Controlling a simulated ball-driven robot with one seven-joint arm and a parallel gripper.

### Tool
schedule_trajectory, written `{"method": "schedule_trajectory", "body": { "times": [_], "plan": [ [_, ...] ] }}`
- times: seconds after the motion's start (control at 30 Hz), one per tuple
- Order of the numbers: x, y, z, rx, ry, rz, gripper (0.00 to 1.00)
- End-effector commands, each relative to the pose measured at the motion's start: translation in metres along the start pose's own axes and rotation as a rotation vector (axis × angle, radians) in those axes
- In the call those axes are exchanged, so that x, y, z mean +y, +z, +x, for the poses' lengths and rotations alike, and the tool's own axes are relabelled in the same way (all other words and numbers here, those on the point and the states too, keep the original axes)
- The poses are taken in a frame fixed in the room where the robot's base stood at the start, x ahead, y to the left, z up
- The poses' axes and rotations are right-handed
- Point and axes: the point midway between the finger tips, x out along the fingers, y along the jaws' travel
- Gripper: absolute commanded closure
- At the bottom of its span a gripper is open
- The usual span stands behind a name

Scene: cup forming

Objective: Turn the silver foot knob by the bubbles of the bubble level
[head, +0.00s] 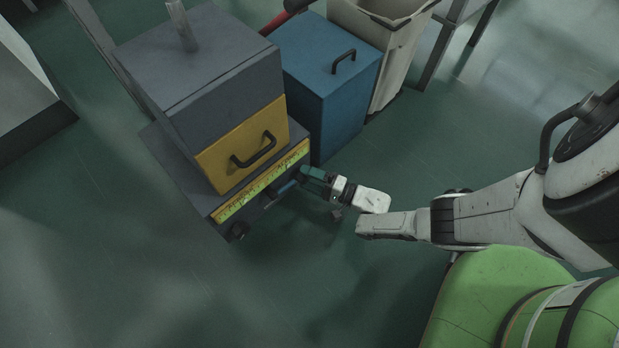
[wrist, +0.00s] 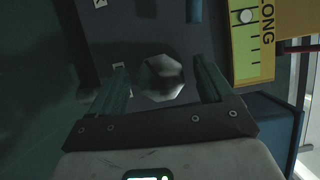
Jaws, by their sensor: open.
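In the wrist view the silver foot knob (wrist: 160,84) is a faceted, many-sided piece. It lies between the two green fingers of my gripper (wrist: 159,65), which is open, with a visible gap on each side. The bubble level (wrist: 243,50) is a yellow-green strip with dark marks at the upper right, labelled LONG. A pale round bubble (wrist: 247,16) shows near its top. In the head view my gripper (head: 302,178) is at the front lower edge of the grey machine (head: 190,85). The level strip (head: 262,183) runs along that edge. I cannot make out the silver knob there.
The machine has a yellow front panel (head: 225,165) with a black handle. A blue cabinet (head: 330,100) stands close beside it, behind my gripper. A pale bin (head: 385,55) is further back. The green floor (head: 300,290) in front is clear.

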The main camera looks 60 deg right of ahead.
Motion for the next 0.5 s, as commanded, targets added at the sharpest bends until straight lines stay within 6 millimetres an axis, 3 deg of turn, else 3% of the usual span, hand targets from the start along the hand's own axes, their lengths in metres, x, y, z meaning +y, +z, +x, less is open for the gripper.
{"method": "schedule_trajectory", "body": {
  "times": [0.27,0.5],
  "plan": [
    [-0.001,-0.001,-0.014,0.002,0.000,-0.001,0.20],
    [-0.001,-0.001,-0.059,0.004,0.002,0.000,0.20]
  ]
}}
